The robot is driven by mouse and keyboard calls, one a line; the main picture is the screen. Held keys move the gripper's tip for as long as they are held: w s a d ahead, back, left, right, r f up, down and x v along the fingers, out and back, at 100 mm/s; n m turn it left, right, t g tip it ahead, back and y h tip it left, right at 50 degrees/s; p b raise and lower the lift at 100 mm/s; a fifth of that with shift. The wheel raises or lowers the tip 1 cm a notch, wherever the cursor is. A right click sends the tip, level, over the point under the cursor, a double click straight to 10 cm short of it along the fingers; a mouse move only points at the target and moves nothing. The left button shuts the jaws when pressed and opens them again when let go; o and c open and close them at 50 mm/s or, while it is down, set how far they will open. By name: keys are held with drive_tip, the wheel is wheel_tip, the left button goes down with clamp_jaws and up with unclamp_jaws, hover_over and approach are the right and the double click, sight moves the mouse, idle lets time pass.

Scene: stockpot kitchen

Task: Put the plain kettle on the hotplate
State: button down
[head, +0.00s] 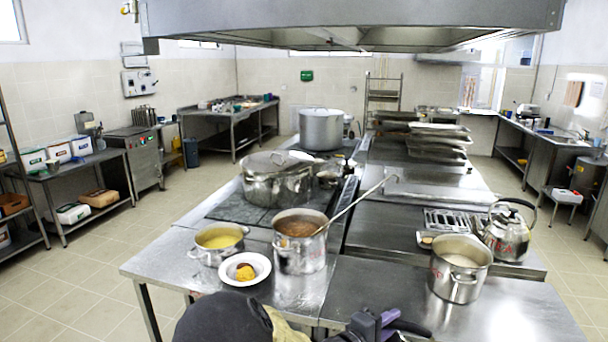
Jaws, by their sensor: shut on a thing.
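My gripper (372,326) shows only in part at the bottom edge of the head view, dark with a purple piece. It is shut on a dark, curved, handle-like piece (408,327); the rest of that thing is cut off below, so I cannot tell if it is the plain kettle. A steel kettle (507,235) with a black handle and red lettering stands at the right of the range. A dark flat cooking surface (235,210) lies left of centre, partly under a lidded pot; I cannot tell if it is the hotplate.
A lidded stockpot (277,182), a soup pot with ladle (300,250), a small yellow-filled pot (218,243) and a plate of food (244,280) crowd the left side. A marked pot (460,275) stands right. The front steel counter (390,290) is bare in its middle.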

drive_tip(key=shift+s+r, duration=0.1)
drive_tip(key=shift+s, duration=0.15)
drive_tip(key=shift+w+a+f+n+t+y, duration=0.2)
drive_tip(key=shift+w+f+t, duration=0.1)
drive_tip(key=shift+f, duration=0.1)
drive_tip(key=shift+w+a+f+n+t+y, duration=0.1)
drive_tip(key=shift+w+f+t+y, duration=0.15)
drive_tip(key=shift+f, duration=0.15)
drive_tip(key=shift+w+a+f+n+t+y, duration=0.15)
drive_tip(key=shift+f+n+t+y, duration=0.1)
drive_tip(key=shift+f+n, duration=0.25)
drive_tip(key=s+a+f+n+t+y, duration=0.1)
drive_tip(key=f+n+t+y, duration=0.1)
drive_tip(key=f, duration=0.6)
drive_tip(key=s+f+n+t+y, duration=0.1)
drive_tip(key=f+n+y, duration=0.3)
drive_tip(key=f, duration=0.5)
drive_tip(key=s+a+f+n+t+y, duration=0.1)
drive_tip(key=s+f+n+t+y, duration=0.1)
drive_tip(key=f+y, duration=0.4)
drive_tip(key=shift+a+f+n+t, duration=0.35)
drive_tip(key=shift+f+n, duration=0.25)
drive_tip(key=shift+f, duration=1.05)
drive_tip(key=shift+w, duration=0.1)
